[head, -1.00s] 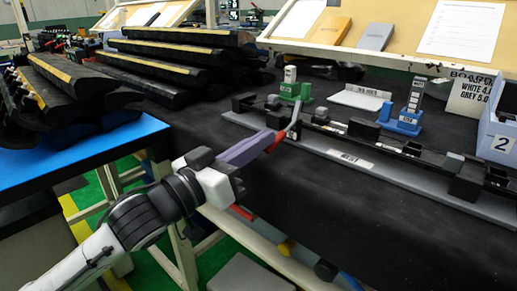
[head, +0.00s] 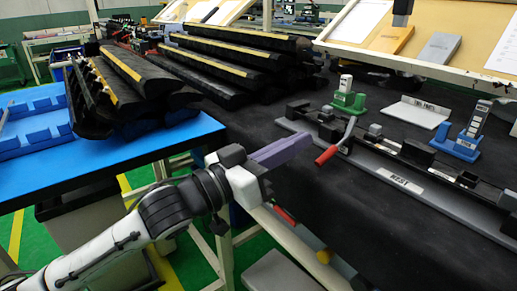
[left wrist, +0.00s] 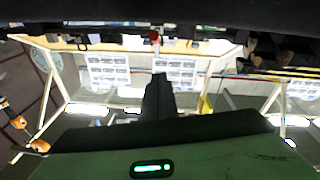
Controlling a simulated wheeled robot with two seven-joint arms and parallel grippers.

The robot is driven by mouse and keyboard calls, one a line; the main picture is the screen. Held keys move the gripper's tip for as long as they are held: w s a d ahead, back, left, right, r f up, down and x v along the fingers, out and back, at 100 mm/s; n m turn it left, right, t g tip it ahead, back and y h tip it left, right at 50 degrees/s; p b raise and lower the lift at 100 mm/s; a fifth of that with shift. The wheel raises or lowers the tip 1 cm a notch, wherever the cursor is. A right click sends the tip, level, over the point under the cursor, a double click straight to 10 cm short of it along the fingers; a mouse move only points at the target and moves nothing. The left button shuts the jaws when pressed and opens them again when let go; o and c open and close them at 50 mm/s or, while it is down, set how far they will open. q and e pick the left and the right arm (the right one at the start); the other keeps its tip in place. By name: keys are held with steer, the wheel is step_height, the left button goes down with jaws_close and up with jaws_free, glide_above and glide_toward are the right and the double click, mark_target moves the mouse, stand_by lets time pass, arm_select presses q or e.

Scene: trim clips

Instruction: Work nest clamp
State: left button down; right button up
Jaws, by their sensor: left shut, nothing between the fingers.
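The nest (head: 440,196) is a long grey rail with a NEST label and black blocks along it, on the black table. Its clamp (head: 348,130) is a grey lever at the rail's left end. The lever's red handle (head: 327,155) points down toward the front edge. My left gripper (head: 306,140) has its purple-grey fingers shut and empty, just left of the red handle, with a small gap showing. In the left wrist view the dark fingers (left wrist: 158,98) point up the picture; a small red end (left wrist: 154,36), apparently the handle, shows beyond them. My right gripper is not in view.
A green stand (head: 347,100) and a blue stand (head: 468,143) are behind the nest, with a light labelled plate (head: 416,110) between them. Long black trim pieces (head: 235,55) are stacked at the back left. A blue-topped table (head: 150,140) stands left.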

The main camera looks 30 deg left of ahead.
arm_select(q)
steer(key=r+v, duration=0.1)
steer(key=v, duration=0.6)
steer(key=shift+s+f, duration=0.25)
steer(key=shift+f, duration=0.2)
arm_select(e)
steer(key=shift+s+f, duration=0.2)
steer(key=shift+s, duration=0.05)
arm_select(q)
steer(key=shift+a, duration=0.15)
